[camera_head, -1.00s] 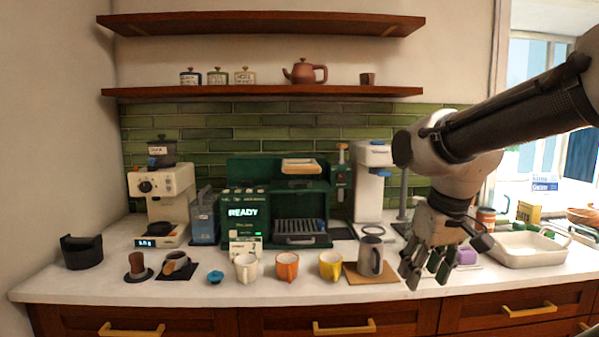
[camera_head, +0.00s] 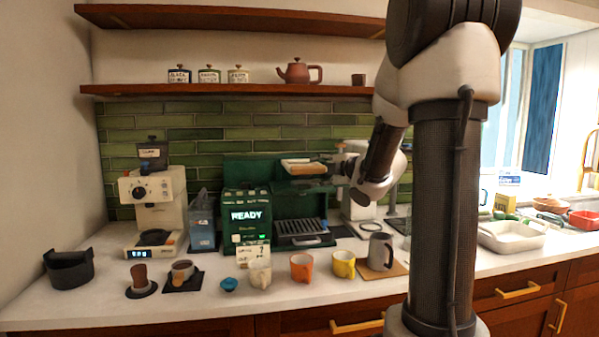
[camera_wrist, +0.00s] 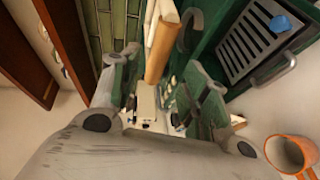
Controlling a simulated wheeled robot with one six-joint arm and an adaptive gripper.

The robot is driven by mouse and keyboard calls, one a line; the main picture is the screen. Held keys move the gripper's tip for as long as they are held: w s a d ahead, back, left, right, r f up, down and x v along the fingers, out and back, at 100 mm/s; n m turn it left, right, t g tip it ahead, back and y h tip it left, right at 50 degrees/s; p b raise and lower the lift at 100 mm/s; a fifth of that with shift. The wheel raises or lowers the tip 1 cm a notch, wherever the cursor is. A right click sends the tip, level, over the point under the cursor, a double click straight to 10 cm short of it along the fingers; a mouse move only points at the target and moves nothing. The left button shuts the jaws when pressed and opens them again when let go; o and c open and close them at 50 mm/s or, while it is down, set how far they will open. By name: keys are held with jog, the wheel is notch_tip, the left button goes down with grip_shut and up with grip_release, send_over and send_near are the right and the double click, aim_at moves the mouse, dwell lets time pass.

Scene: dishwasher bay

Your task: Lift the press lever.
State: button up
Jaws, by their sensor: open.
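The green machine (camera_head: 245,215) with a lit READY display stands on the counter against the green tiles. A wood-and-cream bar (camera_head: 305,169), which looks like its press lever, juts out above the slatted tray. My gripper (camera_head: 338,162) is at the bar's right end, partly hidden by my arm. In the wrist view the bar (camera_wrist: 161,45) shows between and beyond the two green fingers of my open gripper (camera_wrist: 158,90). I cannot tell whether either finger touches it.
The slatted tray (camera_wrist: 258,40) lies beside the fingers in the wrist view. An orange cup (camera_head: 301,267), a yellow cup (camera_head: 343,264) and a grey mug (camera_head: 380,252) stand in front. A wooden shelf (camera_head: 230,90) runs above. A white machine (camera_head: 359,208) is partly behind my arm.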

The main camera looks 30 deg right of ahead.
aim_at(310, 170)
jog(key=shift+w+a, duration=0.15)
jog(key=shift+w, duration=0.2)
jog(key=x, duration=0.7)
jog(key=shift+w, duration=0.1)
grip_shut()
